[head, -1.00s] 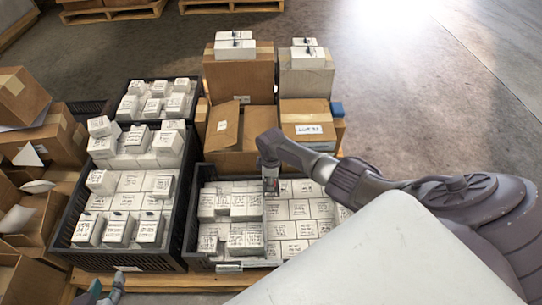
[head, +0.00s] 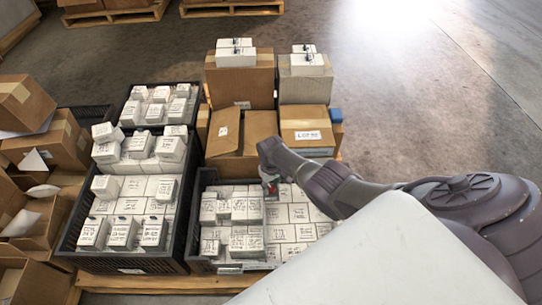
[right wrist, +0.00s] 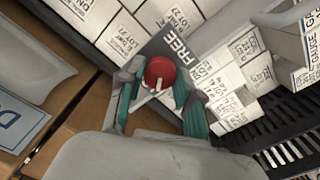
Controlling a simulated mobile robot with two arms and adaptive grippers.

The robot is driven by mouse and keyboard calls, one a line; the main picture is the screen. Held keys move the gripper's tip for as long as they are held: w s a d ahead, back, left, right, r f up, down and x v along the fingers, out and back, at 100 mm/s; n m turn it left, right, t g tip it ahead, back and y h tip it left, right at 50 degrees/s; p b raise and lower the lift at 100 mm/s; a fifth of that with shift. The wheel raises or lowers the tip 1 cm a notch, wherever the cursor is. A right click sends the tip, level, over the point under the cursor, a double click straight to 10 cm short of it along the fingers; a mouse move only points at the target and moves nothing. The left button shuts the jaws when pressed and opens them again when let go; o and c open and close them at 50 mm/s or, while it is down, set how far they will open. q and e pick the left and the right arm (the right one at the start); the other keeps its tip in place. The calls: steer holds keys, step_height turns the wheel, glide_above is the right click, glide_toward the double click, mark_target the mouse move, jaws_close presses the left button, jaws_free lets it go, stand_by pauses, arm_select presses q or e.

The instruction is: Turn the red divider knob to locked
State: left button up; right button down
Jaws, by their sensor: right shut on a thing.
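The red knob (right wrist: 160,72) shows in the right wrist view between the teal fingers of my right gripper (right wrist: 157,100), which is shut on it. The knob sits at a dark divider strip (right wrist: 172,43) that bears the white word FREE. Whitish parts show just below the knob, and I cannot tell which way it points. The word for locked is not visible. In the head view my right gripper (head: 270,187) points down into the black crate (head: 198,213) of white boxes, with a speck of red at its tip. My left gripper is not in view.
White lot boxes (head: 245,209) fill the crate on both sides of the gripper. Brown cartons (head: 240,130) stand behind it. Another black crate (head: 182,225) with stacked white boxes stands to the left. Open floor (head: 440,100) lies to the right.

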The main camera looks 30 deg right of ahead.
mark_target(271, 187)
steer(key=shift+m, duration=0.9)
steer(key=c, duration=0.8)
jaws_free()
steer(key=shift+o, duration=0.2)
steer(key=shift+r, duration=0.1)
step_height(271, 187, up, 12)
